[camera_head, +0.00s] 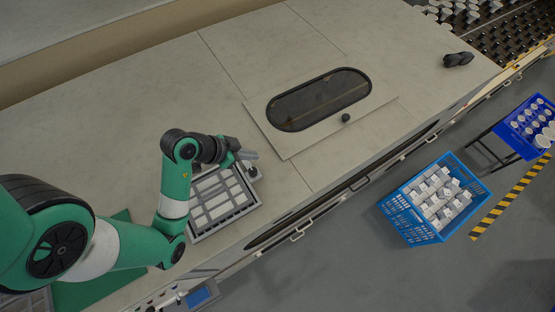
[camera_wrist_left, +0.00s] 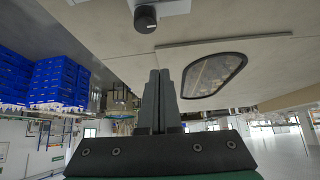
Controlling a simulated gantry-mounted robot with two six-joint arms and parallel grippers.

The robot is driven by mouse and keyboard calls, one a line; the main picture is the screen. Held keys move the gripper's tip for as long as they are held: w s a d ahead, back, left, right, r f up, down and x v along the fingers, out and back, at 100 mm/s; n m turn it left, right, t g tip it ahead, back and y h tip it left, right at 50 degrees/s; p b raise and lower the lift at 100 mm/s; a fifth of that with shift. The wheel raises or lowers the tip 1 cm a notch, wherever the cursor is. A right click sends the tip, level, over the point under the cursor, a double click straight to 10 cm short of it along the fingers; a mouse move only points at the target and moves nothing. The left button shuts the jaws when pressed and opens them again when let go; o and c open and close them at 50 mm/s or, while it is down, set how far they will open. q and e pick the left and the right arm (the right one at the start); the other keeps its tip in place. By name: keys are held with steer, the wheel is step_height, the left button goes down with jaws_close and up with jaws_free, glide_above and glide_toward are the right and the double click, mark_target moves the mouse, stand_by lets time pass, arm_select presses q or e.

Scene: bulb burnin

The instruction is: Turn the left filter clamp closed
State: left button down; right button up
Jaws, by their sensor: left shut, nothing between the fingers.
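A black round clamp knob (camera_head: 253,172) on a light mount sits at the upper right corner of a grey-framed filter panel (camera_head: 196,236) with pale rectangular cells. The knob also shows at the top edge of the left wrist view (camera_wrist_left: 145,18), where its mount is cut off. My left gripper (camera_head: 250,155) is just above and beside this knob, apart from it. Its two fingers are pressed together and hold nothing, as the left wrist view also shows (camera_wrist_left: 158,80). My left arm covers part of the panel's left side. My right gripper is not in view.
An oval dark window (camera_head: 318,99) in a raised plate, with a small black knob (camera_head: 346,118), lies to the right on the machine top. Blue crates of white parts (camera_head: 408,205) stand beyond the machine's front edge.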

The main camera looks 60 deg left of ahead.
mark_target(250, 167)
arm_select(q)
steer(key=shift+n, duration=0.3)
steer(key=w+f, duration=0.1)
steer(key=f, duration=0.2)
steer(key=w+a+f, duration=0.1)
steer(key=f, duration=0.2)
steer(key=w+a+f+b, duration=0.1)
steer(key=w+f, duration=0.1)
steer(key=shift+a+f, duration=0.2)
steer(key=shift+f, duration=0.2)
steer(key=s, duration=0.2)
steer(key=s+p, duration=0.1)
steer(key=shift+d+r, duration=0.1)
steer(key=shift+r, duration=0.15)
steer(key=shift+s+d, duration=0.1)
steer(key=shift+s, duration=0.45)
